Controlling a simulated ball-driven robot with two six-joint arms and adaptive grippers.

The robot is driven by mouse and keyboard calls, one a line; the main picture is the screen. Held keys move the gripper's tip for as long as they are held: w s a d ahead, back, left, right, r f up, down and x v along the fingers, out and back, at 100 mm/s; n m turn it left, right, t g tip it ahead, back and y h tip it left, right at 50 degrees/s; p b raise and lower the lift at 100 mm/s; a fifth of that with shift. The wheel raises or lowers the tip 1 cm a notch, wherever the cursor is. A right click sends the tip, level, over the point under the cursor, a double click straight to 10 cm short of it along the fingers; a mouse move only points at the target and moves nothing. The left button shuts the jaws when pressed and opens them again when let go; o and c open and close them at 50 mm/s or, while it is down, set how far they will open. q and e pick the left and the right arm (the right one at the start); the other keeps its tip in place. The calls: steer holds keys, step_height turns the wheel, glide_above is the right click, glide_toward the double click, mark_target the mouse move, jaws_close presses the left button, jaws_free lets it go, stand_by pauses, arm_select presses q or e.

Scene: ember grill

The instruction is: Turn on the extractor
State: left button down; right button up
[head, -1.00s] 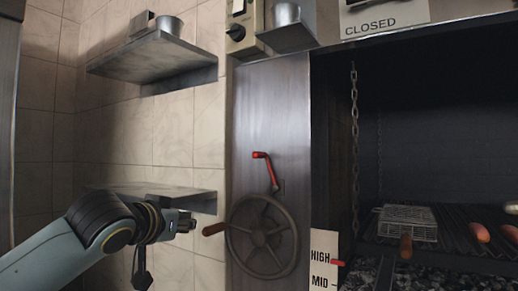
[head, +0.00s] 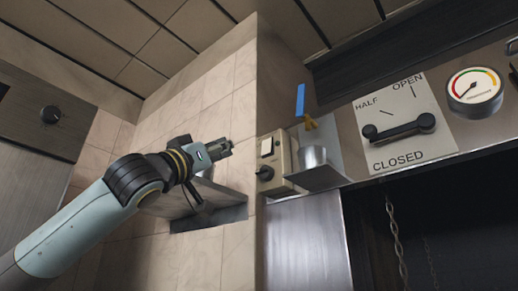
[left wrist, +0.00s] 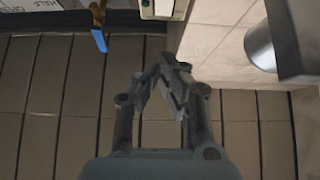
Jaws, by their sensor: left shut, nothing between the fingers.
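A beige control box (head: 275,162) is on the wall left of the hood front, with a pale rocker switch (head: 267,147) above a black knob (head: 265,173). No label on it is legible. Part of what looks like the same box (left wrist: 165,8) shows at the top edge of the left wrist view. My left gripper (head: 224,149) is raised left of the box, apart from it, at about the switch's height in the picture. Its fingers (left wrist: 172,68) are shut and empty. My right gripper is in neither view.
A wall shelf (head: 215,222) lies below my left gripper. A damper lever plate (head: 398,155) and a gauge (head: 475,92) are further right.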

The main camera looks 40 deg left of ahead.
arm_select(q)
steer(key=p, duration=1.1)
glide_toward(267, 143)
step_height(267, 143, up, 5)
steer(key=w, duration=0.1)
steer(key=w+f+p, duration=0.1)
steer(key=w, duration=0.1)
steer(key=shift+w+d+f, duration=0.25)
steer(key=shift+w+f, duration=0.15)
